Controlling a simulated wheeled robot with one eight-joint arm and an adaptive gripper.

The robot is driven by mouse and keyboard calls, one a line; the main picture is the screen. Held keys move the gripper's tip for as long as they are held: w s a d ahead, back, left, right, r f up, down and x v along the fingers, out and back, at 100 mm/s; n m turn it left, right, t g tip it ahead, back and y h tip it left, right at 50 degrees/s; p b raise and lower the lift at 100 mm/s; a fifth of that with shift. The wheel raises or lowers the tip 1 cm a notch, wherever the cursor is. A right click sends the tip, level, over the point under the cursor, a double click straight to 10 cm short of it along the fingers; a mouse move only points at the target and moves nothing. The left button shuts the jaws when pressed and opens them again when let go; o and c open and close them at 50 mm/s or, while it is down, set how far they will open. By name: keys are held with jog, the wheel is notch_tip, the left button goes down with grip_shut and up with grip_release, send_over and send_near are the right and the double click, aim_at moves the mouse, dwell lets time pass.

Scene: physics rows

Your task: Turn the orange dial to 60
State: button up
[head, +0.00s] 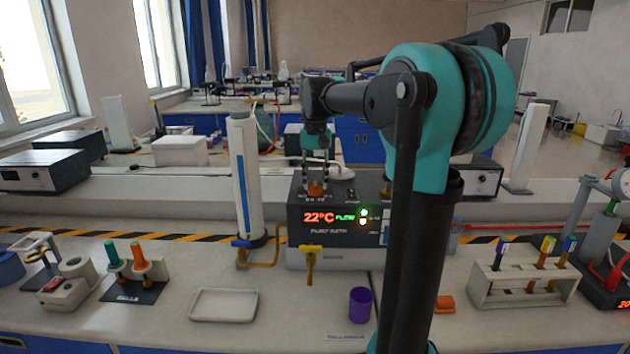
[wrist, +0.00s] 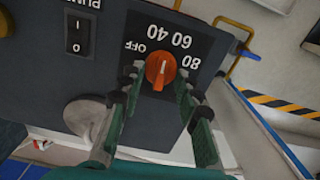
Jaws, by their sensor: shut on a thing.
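The orange dial (head: 316,189) sits on top of the dark box (head: 335,258), whose front shows a red 22°C and a green FLOW. In the wrist view the dial (wrist: 160,70) has a pale line pointing roughly up the picture. The printed marks OFF, 40, 60 and 80 lie around its upper side. I cannot tell exactly which mark the line meets. My gripper (head: 317,176) reaches down from above. In the wrist view its two fingers (wrist: 158,88) stand either side of the dial, shut on it.
A white column (head: 243,180) stands left of the box. A white tray (head: 224,304), purple cup (head: 360,304) and tube rack (head: 522,280) are on the bench in front.

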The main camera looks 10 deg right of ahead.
aim_at(316, 183)
jog(key=m, duration=0.4)
jog(key=shift+m, duration=0.4)
dwell(0.4)
jog(key=o, duration=1.1)
jog(key=shift+r, duration=0.1)
notch_tip(316, 183, up, 12)
jog(key=shift+f, duration=0.1)
jog(key=shift+s, duration=0.1)
